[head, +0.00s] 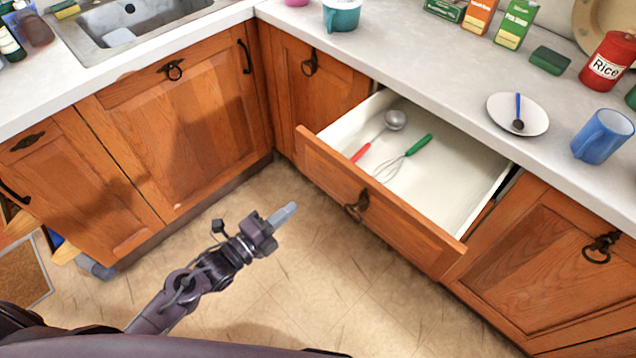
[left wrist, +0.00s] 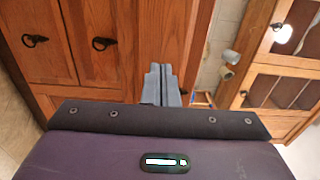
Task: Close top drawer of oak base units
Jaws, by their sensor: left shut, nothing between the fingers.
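The top drawer (head: 385,200) of the oak base units stands pulled out in the head view. Its white inside holds a ladle with a red handle (head: 380,135) and a whisk with a green handle (head: 404,157). A dark ring pull (head: 356,207) hangs on its front. My left gripper (head: 285,213) is shut and empty, in front of the drawer's left part and apart from it. In the left wrist view its fingers (left wrist: 161,84) show closed together, with oak cabinet doors (left wrist: 100,62) beyond. My right gripper is not in view.
The worktop (head: 440,75) above the drawer carries a plate with a spoon (head: 505,103), a blue mug (head: 602,135), a red rice tin (head: 609,60) and boxes. A sink (head: 130,25) is at the upper left. The floor (head: 300,290) before the drawer is clear.

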